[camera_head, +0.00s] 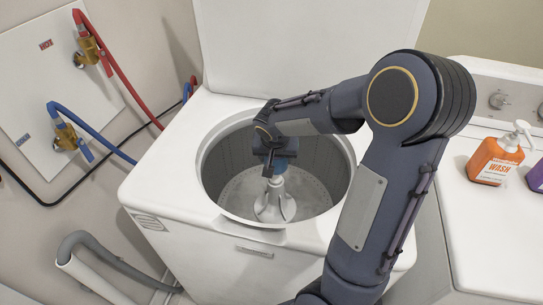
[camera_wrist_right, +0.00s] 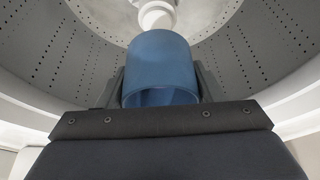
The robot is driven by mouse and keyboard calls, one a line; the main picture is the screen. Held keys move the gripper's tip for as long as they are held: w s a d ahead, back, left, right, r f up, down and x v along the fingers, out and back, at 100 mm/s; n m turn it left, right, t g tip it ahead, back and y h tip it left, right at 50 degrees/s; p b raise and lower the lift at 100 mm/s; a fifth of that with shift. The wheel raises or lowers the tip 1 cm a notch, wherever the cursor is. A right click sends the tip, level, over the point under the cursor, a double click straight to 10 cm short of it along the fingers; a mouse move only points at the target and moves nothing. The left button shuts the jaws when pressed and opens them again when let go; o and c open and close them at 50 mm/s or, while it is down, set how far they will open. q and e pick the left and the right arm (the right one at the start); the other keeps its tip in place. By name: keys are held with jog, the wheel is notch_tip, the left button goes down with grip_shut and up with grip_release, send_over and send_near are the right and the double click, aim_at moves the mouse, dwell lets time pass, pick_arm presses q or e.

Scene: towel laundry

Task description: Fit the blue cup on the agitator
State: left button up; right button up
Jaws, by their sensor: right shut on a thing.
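The blue cup (camera_wrist_right: 160,62) is held between the fingers of my right gripper (camera_wrist_right: 160,88), seen in the right wrist view. In the head view the right gripper (camera_head: 273,165) reaches down into the open washer tub, and only a little of the blue cup shows there. The white agitator (camera_head: 273,205) stands upright in the middle of the tub, directly below the gripper. In the right wrist view the agitator's post (camera_wrist_right: 157,14) shows just beyond the cup and roughly in line with it. I cannot tell whether the cup touches the post. My left gripper is not in view.
The washer (camera_head: 190,215) has its lid up, and its tub wall (camera_head: 325,160) surrounds my right gripper closely. An orange wash bottle (camera_head: 493,163) and a purple bottle (camera_head: 536,178) stand on the right machine. Red and blue hoses (camera_head: 88,140) run along the left wall.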

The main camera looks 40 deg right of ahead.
aim_at(275, 161)
jog(key=shift+f+b, duration=1.55)
jog(key=shift+f, duration=1.1)
jog(key=shift+b, duration=0.6)
jog(key=shift+f+b, duration=0.55)
jog(key=shift+b, duration=0.1)
jog(key=o, duration=0.8)
jog(key=shift+r, duration=0.15)
jog(key=shift+p+v, duration=2.9)
jog(key=shift+v, duration=2.55)
